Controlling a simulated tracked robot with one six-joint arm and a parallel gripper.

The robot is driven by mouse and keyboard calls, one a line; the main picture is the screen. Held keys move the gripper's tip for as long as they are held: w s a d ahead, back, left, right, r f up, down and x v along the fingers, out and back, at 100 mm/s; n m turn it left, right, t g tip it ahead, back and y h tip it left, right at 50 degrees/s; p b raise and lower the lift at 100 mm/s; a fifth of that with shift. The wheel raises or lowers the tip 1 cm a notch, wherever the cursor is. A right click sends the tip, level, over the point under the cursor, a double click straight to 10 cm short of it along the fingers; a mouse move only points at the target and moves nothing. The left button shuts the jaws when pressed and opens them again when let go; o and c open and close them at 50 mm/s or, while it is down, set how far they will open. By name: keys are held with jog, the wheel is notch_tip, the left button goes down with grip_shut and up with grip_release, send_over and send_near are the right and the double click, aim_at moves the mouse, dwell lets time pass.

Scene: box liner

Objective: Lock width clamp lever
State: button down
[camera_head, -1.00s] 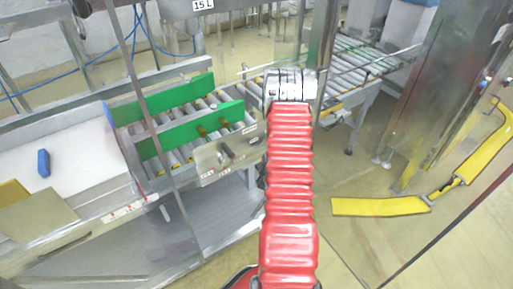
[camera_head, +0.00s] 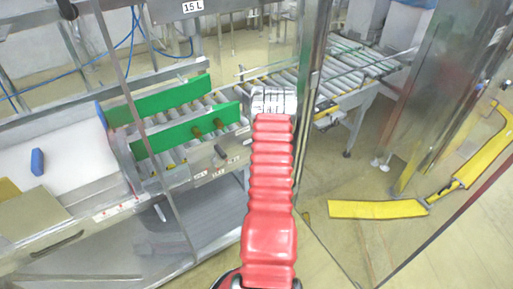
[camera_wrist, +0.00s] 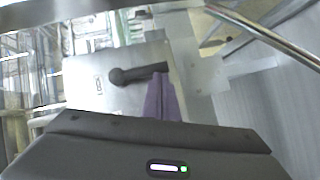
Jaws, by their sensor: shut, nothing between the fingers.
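The clamp lever (camera_wrist: 140,74) is a black handle on a metal plate (camera_wrist: 92,90) in the wrist view. Its round pivot is at the left and its arm points right, tilted slightly up. In the head view the lever (camera_head: 220,151) is a small dark piece beside the roller conveyor. My gripper (camera_wrist: 160,78) shows as purple fingers, shut and empty. Their tips overlap the free right end of the lever in the picture; I cannot tell whether they touch it. In the head view my red-sleeved arm hides the fingers.
Two green side guides (camera_head: 185,133) stand along the roller conveyor (camera_head: 213,110), left of my arm. A white worktop (camera_head: 75,160) with a blue object (camera_head: 37,162) lies further left. A metal post (camera_head: 311,80) rises close to the right of my arm. A yellow barrier (camera_head: 375,209) stands at the right.

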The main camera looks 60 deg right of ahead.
jog(key=shift+d+f, duration=0.1)
dwell(0.5)
jog(key=s+a, duration=0.4)
jog(key=a, duration=0.8)
jog(key=shift+s+a, duration=0.15)
jog(key=shift+a, duration=0.1)
dwell(0.5)
